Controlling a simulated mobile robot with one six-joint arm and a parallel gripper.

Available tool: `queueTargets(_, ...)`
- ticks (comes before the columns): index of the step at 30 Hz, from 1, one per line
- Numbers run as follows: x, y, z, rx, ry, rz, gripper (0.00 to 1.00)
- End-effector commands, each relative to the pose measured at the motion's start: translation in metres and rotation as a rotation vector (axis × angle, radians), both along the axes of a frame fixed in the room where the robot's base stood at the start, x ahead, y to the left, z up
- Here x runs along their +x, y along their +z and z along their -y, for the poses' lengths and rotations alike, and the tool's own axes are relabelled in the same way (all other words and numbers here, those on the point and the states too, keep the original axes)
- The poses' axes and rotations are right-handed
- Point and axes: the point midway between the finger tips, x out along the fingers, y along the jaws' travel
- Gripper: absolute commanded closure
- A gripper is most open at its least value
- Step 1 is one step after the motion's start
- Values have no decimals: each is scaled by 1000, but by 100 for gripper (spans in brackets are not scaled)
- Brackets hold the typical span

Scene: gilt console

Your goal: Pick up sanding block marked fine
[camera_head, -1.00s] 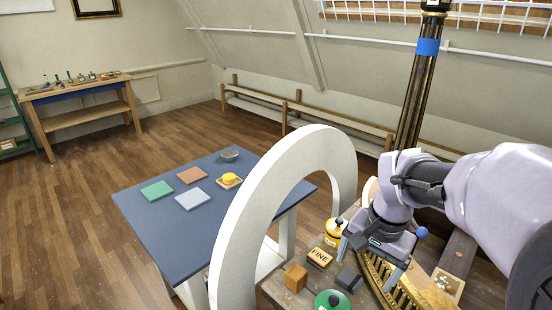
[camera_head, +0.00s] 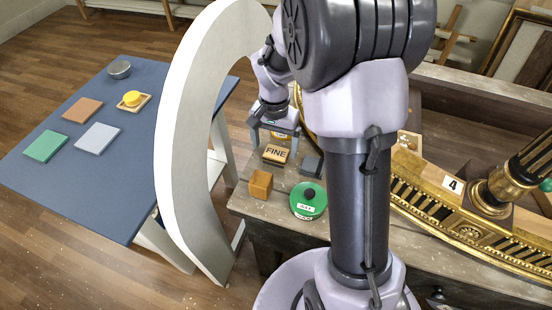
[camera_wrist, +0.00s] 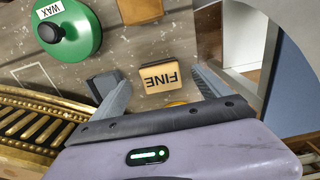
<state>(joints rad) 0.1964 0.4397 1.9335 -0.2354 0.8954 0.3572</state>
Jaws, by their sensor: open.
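The sanding block marked FINE (camera_head: 275,154) is a tan block with a dark band, lying on the worn wooden bench. In the wrist view the FINE block (camera_wrist: 169,77) shows its lettering upside down, between and just past the fingertips. My gripper (camera_head: 275,138) is open and empty, just beyond the block in the head view. Its two fingers (camera_wrist: 161,82) stand wide to either side of the block in the wrist view; I cannot tell the height gap. A yellow tin (camera_head: 278,134) is mostly hidden behind the gripper.
Close by are a plain wooden block (camera_head: 261,184), a dark grey block (camera_head: 311,166) and a green WAX tin (camera_head: 308,200). A white arch (camera_head: 180,150) stands left of the bench. The gilt console piece (camera_head: 440,215) lies right. A blue table (camera_head: 75,190) holds several items.

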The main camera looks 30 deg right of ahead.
Motion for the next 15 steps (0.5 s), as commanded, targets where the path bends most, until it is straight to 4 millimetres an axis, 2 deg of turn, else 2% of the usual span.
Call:
queueTargets(6, -1, -45, 2, -1, 2, -2, 13)
queueTargets(13, -1, -46, 2, 0, 1, 0, 13)
queueTargets(15, -1, -46, 2, 0, 1, 0, 26)
